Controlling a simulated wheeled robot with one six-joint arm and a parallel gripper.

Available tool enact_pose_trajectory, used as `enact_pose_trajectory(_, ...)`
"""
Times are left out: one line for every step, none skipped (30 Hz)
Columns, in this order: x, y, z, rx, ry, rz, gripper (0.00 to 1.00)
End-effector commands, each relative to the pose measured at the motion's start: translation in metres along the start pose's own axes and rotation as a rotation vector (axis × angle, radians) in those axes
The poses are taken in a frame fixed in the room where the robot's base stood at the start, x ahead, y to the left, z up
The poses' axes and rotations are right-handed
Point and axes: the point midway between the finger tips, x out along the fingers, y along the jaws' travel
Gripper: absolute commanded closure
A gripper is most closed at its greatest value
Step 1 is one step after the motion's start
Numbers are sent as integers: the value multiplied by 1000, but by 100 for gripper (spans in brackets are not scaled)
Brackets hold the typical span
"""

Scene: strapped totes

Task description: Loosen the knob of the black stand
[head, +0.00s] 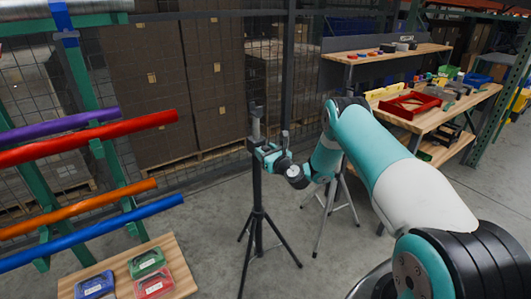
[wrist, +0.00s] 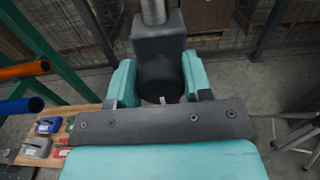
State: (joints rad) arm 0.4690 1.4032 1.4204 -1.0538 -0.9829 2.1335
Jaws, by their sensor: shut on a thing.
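The black stand (head: 257,195) is an upright tripod with splayed legs, left of centre in the head view. A pale post rises from its dark collar, which is at the top of the wrist view (wrist: 159,40). The round black knob (wrist: 159,78) sits on the near side of the collar, between my teal fingers. My gripper (head: 262,152) is at the collar in the head view, where it hides the knob. In the wrist view my gripper (wrist: 160,84) is shut on the knob, with one finger at each side.
A silver tripod (head: 322,222) stands close right of the black stand. Coloured pipes on a green rack (head: 97,150) project from the left. A low wooden table (head: 125,270) holds small coloured boxes. Workbenches (head: 455,115) stand at the back right. Bare floor lies around the stand.

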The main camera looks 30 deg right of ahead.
Motion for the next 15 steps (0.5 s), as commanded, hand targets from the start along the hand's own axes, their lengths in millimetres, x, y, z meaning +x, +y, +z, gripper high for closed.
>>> enact_pose_trajectory(0, 0, -1, -18, -1, 0, 78)
enact_pose_trajectory(0, 0, -1, -31, -1, 0, 78)
enact_pose_trajectory(0, 0, -1, -52, -1, 0, 78)
enact_pose_trajectory(0, 0, -2, -69, -1, 0, 78)
enact_pose_trajectory(0, 0, -2, -89, -1, 0, 78)
enact_pose_trajectory(0, 0, -2, -117, -1, 0, 78)
enact_pose_trajectory(0, 0, -2, -139, -1, 0, 78)
enact_pose_trajectory(0, 1, -2, -164, -2, 0, 78)
enact_pose_trajectory(0, 1, -2, -198, -2, 0, 78)
enact_pose_trajectory(0, 1, -2, -225, -2, 0, 78)
enact_pose_trajectory(0, 1, -3, -252, -1, 0, 78)
enact_pose_trajectory(0, 1, -3, -289, -1, 0, 78)
enact_pose_trajectory(0, 1, -3, -318, -2, 0, 78)
enact_pose_trajectory(0, 2, -3, -347, -3, 0, 78)
enact_pose_trajectory(0, 2, -3, -385, -2, 0, 78)
